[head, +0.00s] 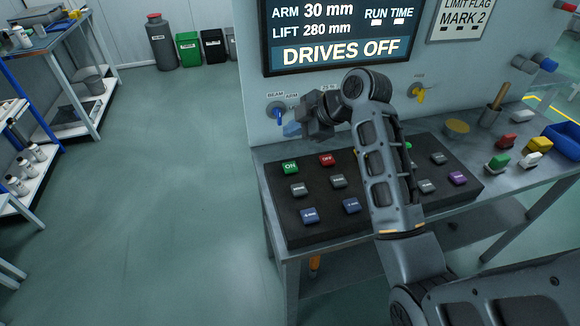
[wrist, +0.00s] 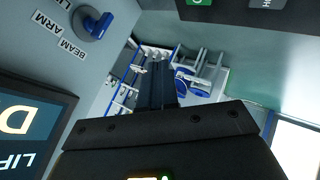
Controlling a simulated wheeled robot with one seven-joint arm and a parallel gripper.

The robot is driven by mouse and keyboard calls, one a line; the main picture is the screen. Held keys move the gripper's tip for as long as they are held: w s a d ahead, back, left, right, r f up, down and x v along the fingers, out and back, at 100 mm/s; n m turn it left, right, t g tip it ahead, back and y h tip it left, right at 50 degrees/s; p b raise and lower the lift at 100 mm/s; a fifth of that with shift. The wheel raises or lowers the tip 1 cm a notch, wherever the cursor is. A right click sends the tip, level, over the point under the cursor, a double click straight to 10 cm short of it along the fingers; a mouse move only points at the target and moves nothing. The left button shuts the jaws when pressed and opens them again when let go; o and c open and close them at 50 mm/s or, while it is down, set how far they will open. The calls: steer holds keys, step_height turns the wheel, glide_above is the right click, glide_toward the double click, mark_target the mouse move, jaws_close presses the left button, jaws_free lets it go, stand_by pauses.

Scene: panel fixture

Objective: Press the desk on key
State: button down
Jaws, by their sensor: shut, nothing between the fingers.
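The green ON key (head: 290,167) sits at the far left corner of the black key panel (head: 330,232) on the desk. A green key (wrist: 197,2) also shows cut off at the top edge of the wrist view. A second green key (head: 408,147) is mostly hidden behind my arm in the head view. My gripper (head: 292,129) is raised above and behind the ON key, near the wall, apart from the key. Its fingers (wrist: 163,85) are together with nothing between them. The screen (head: 340,35) reads DRIVES OFF.
A red key (head: 327,160) sits right beside the ON key, with several grey, blue and purple keys around. A blue BEAM ARM knob (head: 279,113) is on the wall close to my gripper. A yellow knob (head: 419,93) is farther right. Loose coloured blocks lie at the desk's right.

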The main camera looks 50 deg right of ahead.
steer(key=b, duration=0.5)
glide_above(293, 168)
step_height(293, 168, down, 7)
steer(key=shift+r, duration=0.2)
steer(key=shift+f+b, duration=0.6)
steer(key=shift+f, duration=0.3)
steer(key=shift+f, duration=0.1)
stand_by(0.8)
steer(key=shift+f, duration=0.3)
steer(key=shift+f+b, duration=0.45)
stand_by(0.6)
stand_by(0.4)
steer(key=shift+r+p, duration=0.8)
steer(key=shift+r, duration=0.1)
